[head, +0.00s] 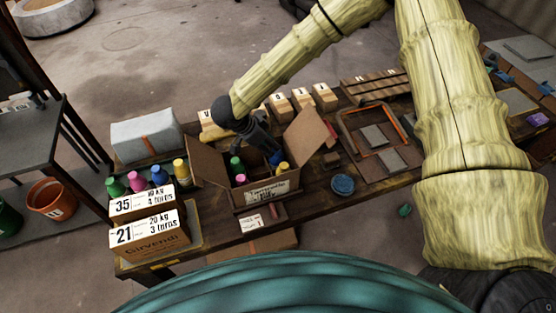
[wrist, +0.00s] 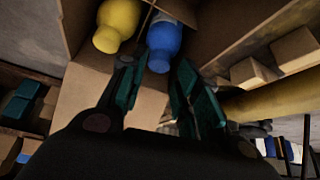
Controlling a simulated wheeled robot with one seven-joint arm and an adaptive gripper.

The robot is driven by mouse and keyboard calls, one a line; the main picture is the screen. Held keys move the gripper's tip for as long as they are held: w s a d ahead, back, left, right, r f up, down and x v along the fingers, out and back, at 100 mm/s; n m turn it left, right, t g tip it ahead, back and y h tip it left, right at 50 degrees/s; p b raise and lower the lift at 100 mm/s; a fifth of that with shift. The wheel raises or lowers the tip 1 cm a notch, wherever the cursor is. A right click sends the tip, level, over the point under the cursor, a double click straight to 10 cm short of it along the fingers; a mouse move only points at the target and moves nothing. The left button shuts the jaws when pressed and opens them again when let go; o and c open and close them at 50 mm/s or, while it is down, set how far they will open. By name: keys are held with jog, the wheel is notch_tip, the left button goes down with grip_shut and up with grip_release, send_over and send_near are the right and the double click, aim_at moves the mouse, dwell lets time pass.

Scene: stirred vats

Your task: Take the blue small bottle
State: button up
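The blue small bottle (head: 275,157) stands in an open cardboard box (head: 266,190) on the table, with a green bottle (head: 236,163), a pink bottle (head: 240,179) and a yellow bottle (head: 283,168). In the wrist view the blue bottle (wrist: 164,42) is beside the yellow one (wrist: 117,24). My gripper (wrist: 157,72) is open, with its fingertips near the blue bottle's rounded end, one on each side. I cannot tell whether they touch it. In the head view my gripper (head: 266,146) reaches down into the box and partly hides the blue bottle.
Another row of bottles, including a second blue bottle (head: 160,175), stands left of the box behind labelled cartons (head: 150,236). The raised box flaps (head: 309,138) flank my gripper. A blue round object (head: 343,185) and a partitioned tray (head: 350,138) lie to the right.

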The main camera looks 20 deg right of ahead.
aim_at(277, 160)
jog(key=shift+p+x, duration=1.05)
jog(key=shift+x, duration=1.25)
grip_shut()
